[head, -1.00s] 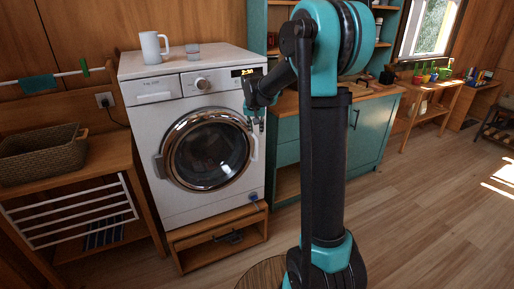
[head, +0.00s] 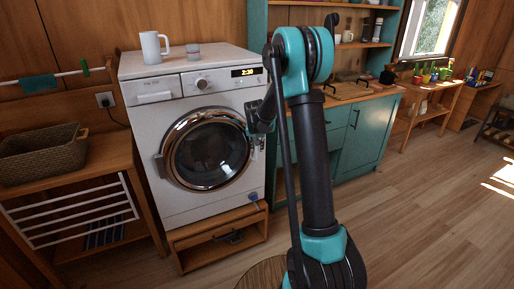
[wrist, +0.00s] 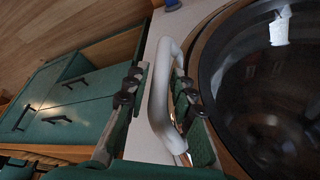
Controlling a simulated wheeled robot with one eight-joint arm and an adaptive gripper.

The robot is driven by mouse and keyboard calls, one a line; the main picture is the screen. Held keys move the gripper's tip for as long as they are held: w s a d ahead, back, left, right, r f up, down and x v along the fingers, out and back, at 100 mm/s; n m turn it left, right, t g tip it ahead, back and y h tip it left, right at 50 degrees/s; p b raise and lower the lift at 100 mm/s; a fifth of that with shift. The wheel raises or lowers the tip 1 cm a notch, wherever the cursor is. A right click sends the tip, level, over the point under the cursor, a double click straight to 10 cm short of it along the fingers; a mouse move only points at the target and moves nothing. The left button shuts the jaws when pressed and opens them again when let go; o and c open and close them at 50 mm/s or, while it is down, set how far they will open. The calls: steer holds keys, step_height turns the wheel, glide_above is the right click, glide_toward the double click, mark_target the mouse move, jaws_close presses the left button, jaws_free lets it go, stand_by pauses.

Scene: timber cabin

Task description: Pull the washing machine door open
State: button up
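The white washing machine (head: 185,215) stands against the wood wall, with its round chrome-rimmed door (head: 207,149) looking closed in the head view. The door's white bar handle (wrist: 160,95) runs up the middle of the wrist view beside the dark glass. My gripper (head: 255,143) is at the door's right edge and mostly hides the handle in the head view. In the wrist view my gripper (wrist: 161,92) has one finger on each side of the handle. The fingers stand apart, with narrow gaps to the bar; firm contact does not show.
The machine stands on a low wooden plinth (head: 221,250). Teal cabinets (head: 355,135) are close on its right. A wooden rack (head: 75,205) with a wicker basket (head: 42,153) is on its left. A white mug (head: 152,46) is on top. Floor at right is clear.

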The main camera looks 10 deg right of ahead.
steer(key=shift+c, duration=0.5)
jaws_close()
steer(key=shift+s, duration=0.15)
